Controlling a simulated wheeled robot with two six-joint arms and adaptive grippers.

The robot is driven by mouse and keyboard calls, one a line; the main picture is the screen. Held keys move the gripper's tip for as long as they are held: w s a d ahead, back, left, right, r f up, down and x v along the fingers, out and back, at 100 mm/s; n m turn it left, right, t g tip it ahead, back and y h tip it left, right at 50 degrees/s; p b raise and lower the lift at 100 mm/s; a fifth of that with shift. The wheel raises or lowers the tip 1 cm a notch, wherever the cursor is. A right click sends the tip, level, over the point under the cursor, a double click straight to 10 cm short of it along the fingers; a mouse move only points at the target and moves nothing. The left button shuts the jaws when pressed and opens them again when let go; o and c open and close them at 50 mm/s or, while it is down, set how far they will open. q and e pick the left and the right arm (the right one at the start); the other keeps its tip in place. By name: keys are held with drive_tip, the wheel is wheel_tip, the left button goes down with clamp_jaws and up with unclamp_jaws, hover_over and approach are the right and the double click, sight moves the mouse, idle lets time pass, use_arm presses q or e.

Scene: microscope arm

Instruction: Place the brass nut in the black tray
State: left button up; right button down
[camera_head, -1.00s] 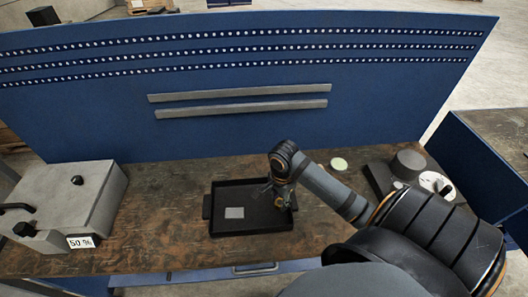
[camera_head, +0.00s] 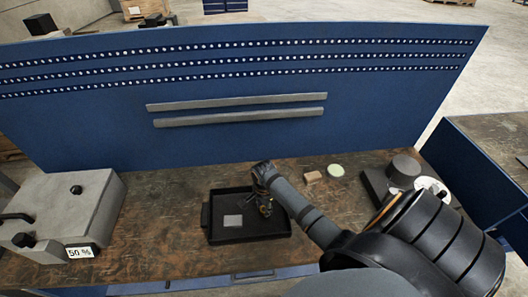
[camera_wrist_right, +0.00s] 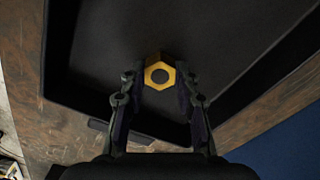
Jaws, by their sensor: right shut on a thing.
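My right gripper (camera_head: 266,208) is over the right part of the tray, pointing down. In the right wrist view, my right gripper (camera_wrist_right: 160,88) is shut on the brass nut (camera_wrist_right: 159,66), a yellow hexagonal ring with a dark hole. The dark tray floor (camera_wrist_right: 110,40) lies behind the nut; I cannot tell how high the nut is above it. My left gripper is not in view.
A grey box (camera_head: 75,215) with a "50 %" label stands at the left. A small tan block (camera_head: 313,177), a pale green disc (camera_head: 336,170) and a grey device (camera_head: 403,170) are at the right. A blue back panel (camera_head: 230,80) closes the bench's rear.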

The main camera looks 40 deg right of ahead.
drive_tip(key=c, duration=1)
unclamp_jaws()
drive_tip(key=shift+f, duration=0.15)
wheel_tip(320, 180, up, 12)
drive_tip(key=shift+d+r+b, duration=0.1)
drive_tip(key=shift+r+b, duration=0.05)
drive_tip(key=shift+b, duration=0.8)
